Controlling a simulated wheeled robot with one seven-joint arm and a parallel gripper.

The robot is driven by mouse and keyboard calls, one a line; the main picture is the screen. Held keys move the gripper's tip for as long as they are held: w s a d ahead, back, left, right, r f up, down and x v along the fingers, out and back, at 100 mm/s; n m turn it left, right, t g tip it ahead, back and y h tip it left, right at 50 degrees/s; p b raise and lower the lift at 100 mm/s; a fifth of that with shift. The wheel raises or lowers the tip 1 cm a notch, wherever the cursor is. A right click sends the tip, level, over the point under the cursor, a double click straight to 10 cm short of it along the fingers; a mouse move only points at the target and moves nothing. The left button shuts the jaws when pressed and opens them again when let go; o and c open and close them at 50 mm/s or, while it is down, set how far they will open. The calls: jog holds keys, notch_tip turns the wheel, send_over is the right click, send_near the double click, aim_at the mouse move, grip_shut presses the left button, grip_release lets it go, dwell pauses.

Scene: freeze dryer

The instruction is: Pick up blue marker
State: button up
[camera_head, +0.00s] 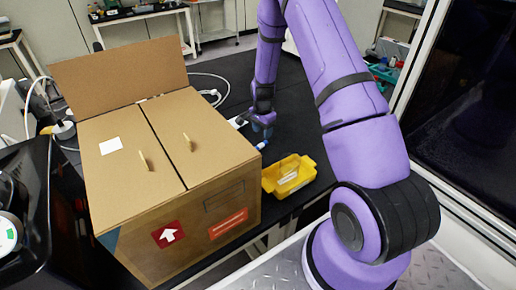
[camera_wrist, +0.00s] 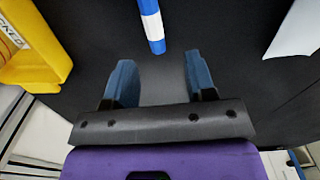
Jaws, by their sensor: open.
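The blue marker (camera_wrist: 151,21) has a white band and a blue end. In the wrist view it lies on the black table at the top middle, cut off by the frame edge. My gripper (camera_wrist: 158,65) is open and empty, its two blue-grey fingers apart. The marker's near end appears just beyond the fingertips and roughly in line with the gap between them. In the head view my gripper (camera_head: 264,134) is low over the table, and the marker (camera_head: 261,145) shows as a small blue and white piece beside it.
A yellow bin (camera_head: 290,184) stands near the table's front edge, and it also shows at the left of the wrist view (camera_wrist: 48,42). A large cardboard box (camera_head: 208,190) stands left of the gripper. A white item (camera_wrist: 297,32) lies right of the marker. Cables lie behind the box.

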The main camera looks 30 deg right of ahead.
aim_at(264, 142)
jog(key=shift+s+d+f, duration=0.1)
jog(key=shift+f, duration=1.35)
jog(key=shift+s+d+f, duration=0.1)
jog(key=shift+f, duration=1.35)
jog(key=shift+c, duration=0.2)
grip_shut()
